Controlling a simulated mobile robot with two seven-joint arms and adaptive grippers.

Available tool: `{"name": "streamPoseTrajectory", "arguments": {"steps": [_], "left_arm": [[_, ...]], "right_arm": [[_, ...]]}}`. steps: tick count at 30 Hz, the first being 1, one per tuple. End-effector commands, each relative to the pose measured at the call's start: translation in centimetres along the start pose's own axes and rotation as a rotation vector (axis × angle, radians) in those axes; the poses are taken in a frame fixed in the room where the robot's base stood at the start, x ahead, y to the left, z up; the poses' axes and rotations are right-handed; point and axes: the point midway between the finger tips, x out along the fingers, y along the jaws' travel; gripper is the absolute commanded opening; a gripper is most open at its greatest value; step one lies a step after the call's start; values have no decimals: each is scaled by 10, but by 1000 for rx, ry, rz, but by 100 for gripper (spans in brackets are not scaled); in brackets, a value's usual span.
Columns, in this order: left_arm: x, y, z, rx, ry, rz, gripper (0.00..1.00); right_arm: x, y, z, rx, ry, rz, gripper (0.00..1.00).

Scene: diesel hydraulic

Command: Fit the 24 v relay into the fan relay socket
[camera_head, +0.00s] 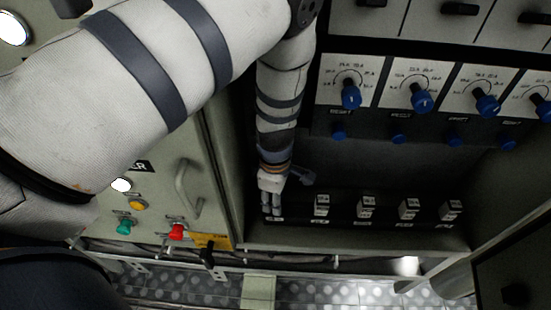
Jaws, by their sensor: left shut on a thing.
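My left arm reaches down from the top into a dark recessed cabinet. My left gripper (272,211) points down at the left end of the row of sockets. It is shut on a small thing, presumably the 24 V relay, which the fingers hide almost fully. The fingertips are at or just above the leftmost socket position; I cannot tell whether the held thing touches the socket. The labels along the row are too small to read, so I cannot tell which is the fan relay socket. My right gripper is not in view.
Several pale relays stand in the row to the right, the nearest being this relay (321,205). Blue knobs (351,95) line the panel above. A cabinet door with a handle (187,188) and a red switch (177,232) is close on the left.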

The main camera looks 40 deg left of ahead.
Motion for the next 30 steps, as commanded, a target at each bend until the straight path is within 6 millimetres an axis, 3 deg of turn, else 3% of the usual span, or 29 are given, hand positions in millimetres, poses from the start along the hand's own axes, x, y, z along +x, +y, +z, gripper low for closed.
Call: {"name": "streamPoseTrajectory", "arguments": {"steps": [11,12,14,27,30], "left_arm": [[3,0,0,0,0,0,4],[3,0,0,0,0,0,42],[3,0,0,0,0,0,55],[3,0,0,0,0,0,56],[-5,1,0,0,0,4,56]], "right_arm": [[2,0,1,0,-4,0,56],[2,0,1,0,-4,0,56],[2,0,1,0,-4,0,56],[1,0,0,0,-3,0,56],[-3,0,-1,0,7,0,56]]}}
